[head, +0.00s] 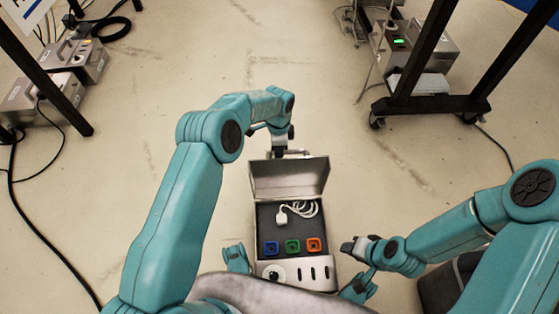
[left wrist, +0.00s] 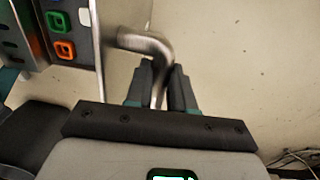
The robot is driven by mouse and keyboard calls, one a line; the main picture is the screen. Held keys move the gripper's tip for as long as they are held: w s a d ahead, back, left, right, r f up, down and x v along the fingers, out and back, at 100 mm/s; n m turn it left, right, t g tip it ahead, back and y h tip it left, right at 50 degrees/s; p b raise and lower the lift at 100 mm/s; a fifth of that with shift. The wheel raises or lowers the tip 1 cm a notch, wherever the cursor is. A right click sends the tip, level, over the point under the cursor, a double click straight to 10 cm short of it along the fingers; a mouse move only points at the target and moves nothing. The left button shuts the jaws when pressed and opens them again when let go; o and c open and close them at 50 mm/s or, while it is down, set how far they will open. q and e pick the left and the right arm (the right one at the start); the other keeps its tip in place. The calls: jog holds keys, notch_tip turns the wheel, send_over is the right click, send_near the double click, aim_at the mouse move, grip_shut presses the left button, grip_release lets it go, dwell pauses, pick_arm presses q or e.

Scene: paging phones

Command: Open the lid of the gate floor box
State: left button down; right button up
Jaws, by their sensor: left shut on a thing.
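The gate floor box (head: 265,225) stands on the floor in front of me. Its metal lid (head: 290,180) stands raised at the far side, so the inside shows. In it are blue, green and orange square sockets and a white plug with a coiled cable (head: 297,211). My left gripper (head: 290,152) is at the lid's upper edge. In the left wrist view its fingers (left wrist: 160,92) are shut on the lid's bent metal handle (left wrist: 150,44). My right gripper (head: 352,247) is right of the box, apart from it; its finger gap is unclear.
Metal boxes with cables (head: 45,98) stand at the left beside a dark frame post. A dark wheeled frame (head: 430,103) and another box with a green light (head: 405,45) are at the back right. The floor beyond the lid is clear.

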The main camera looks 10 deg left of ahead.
pick_arm(q)
jog(key=shift+w+a+f, duration=0.2)
jog(key=shift+w, duration=0.3)
jog(key=shift+w+a+f, duration=0.15)
jog(key=shift+w, duration=0.3)
jog(key=shift+w+a+f, duration=0.2)
jog(key=shift+w, duration=0.3)
pick_arm(e)
jog(key=shift+w+d+f, duration=0.15)
jog(key=shift+w+f, duration=0.2)
jog(key=shift+f, duration=0.2)
pick_arm(q)
jog(key=c, duration=1)
grip_release()
jog(key=shift+o, duration=0.2)
notch_tip(320, 180, up, 16)
jog(key=p, duration=0.6)
jog(key=shift+w+r, duration=0.15)
jog(key=shift+w, duration=0.25)
pick_arm(e)
jog(key=s+a+r+g, duration=0.1)
jog(key=s+r, duration=0.3)
jog(key=r, duration=0.2)
jog(key=shift+s+r, duration=0.25)
jog(key=shift+s, duration=0.15)
pick_arm(q)
jog(key=shift+s+a, duration=0.1)
jog(key=shift+s, duration=0.05)
pick_arm(e)
jog(key=shift+s, duration=0.1)
